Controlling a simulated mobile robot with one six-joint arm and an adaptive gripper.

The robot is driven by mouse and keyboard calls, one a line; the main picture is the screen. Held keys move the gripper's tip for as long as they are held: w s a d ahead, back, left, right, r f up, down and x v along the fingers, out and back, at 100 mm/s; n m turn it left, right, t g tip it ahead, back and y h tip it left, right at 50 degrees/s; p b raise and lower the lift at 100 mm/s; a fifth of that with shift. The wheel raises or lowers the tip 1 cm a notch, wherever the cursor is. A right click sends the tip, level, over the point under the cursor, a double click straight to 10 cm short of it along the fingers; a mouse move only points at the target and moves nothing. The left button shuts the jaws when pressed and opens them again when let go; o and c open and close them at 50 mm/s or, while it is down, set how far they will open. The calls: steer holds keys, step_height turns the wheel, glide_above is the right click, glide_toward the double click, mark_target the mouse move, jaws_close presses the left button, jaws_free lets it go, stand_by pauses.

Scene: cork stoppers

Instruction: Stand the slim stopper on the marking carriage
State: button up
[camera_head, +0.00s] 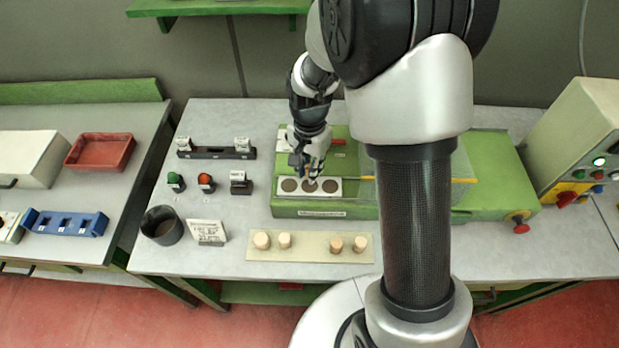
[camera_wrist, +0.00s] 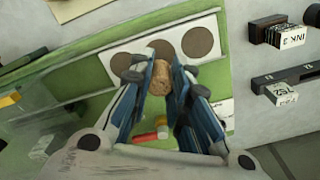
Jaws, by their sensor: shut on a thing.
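My gripper (camera_head: 311,180) is over the marking carriage (camera_head: 283,194), a white plate with three brown round spots on the green machine. In the wrist view my gripper (camera_wrist: 160,70) is shut on a cork stopper (camera_wrist: 160,80), gripped between the two fingertips. The stopper is in front of the middle spot in the wrist view, where the carriage (camera_wrist: 180,36) runs behind the fingers. I cannot tell whether the stopper touches the carriage, nor from its width alone that it is the slim one.
A beige strip (camera_head: 310,255) in front of the machine carries several pale stoppers (camera_head: 261,240). A dark cup (camera_head: 162,225) and a small sign (camera_head: 207,232) stand at the left. Stamps (camera_head: 241,183) and ink pads (camera_head: 205,183) lie left of the machine. A clear guard (camera_head: 368,190) is right of the carriage.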

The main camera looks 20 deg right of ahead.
steer(key=shift+f+b, duration=0.4)
steer(key=shift+f, duration=1.6)
steer(key=shift+f, duration=0.2)
steer(key=o, duration=0.6)
steer(key=shift+r, duration=0.1)
